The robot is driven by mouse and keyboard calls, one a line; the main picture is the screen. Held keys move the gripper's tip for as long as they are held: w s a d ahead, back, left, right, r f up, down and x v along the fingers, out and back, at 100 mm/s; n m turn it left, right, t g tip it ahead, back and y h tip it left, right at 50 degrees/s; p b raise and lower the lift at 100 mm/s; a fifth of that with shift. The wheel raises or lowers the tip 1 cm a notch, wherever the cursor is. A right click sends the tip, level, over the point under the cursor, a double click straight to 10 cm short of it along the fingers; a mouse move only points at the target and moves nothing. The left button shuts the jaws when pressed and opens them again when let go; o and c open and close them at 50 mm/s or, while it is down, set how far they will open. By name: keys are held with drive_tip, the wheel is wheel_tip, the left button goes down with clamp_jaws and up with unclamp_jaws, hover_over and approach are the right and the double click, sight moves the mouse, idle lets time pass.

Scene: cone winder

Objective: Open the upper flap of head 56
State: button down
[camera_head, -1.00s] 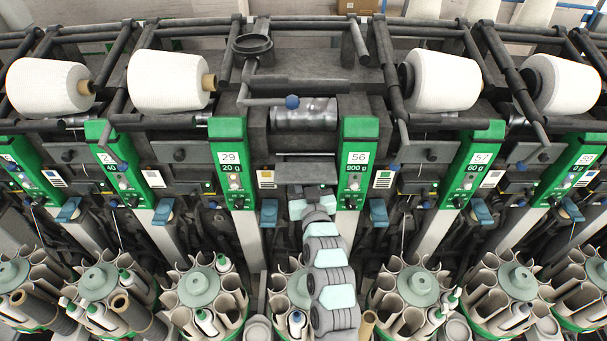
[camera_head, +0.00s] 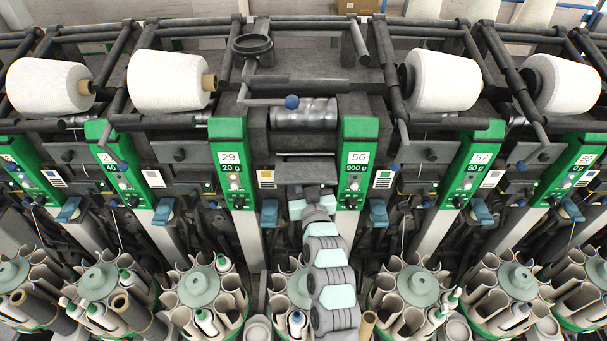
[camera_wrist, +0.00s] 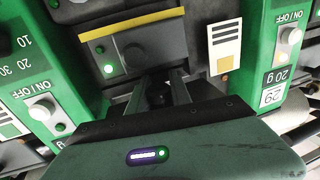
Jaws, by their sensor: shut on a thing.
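Head 56 has a green panel (camera_head: 356,157) marked 56 and 900 g. The grey flap (camera_head: 307,160) of this head lies left of that panel, above my gripper, and shows as a narrow plate. My gripper (camera_wrist: 160,90) has its two fingers close together around a small dark knob (camera_wrist: 157,96) in the wrist view. The fingertips are hidden by my wrist in the head view. My palm and fingers cover much of the flap in the wrist view, so its exact tilt is hard to tell.
The green panel of head 29 (camera_head: 230,160) stands left of my gripper. A metal drum (camera_head: 305,113) and a lever with a blue ball (camera_head: 292,102) are above the flap. Round bobbin magazines (camera_head: 200,290) stand below, close to my arm.

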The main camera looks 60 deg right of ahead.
drive_tip(key=shift+a+r+g+y+p, duration=0.1)
drive_tip(key=shift+r+g+y+p, duration=0.3)
drive_tip(key=shift+p, duration=0.6)
drive_tip(key=shift+s+a+f+m+y+p, duration=0.1)
drive_tip(key=shift+m+y+p, duration=0.2)
drive_tip(key=shift+y+p, duration=0.15)
drive_tip(key=c, duration=1.2)
unclamp_jaws()
drive_tip(key=shift+o, duration=0.2)
drive_tip(key=b+v, duration=0.1)
drive_tip(key=v, duration=0.9)
drive_tip(key=shift+a+r, duration=0.2)
drive_tip(key=shift+a, duration=0.15)
drive_tip(key=shift+s, duration=0.15)
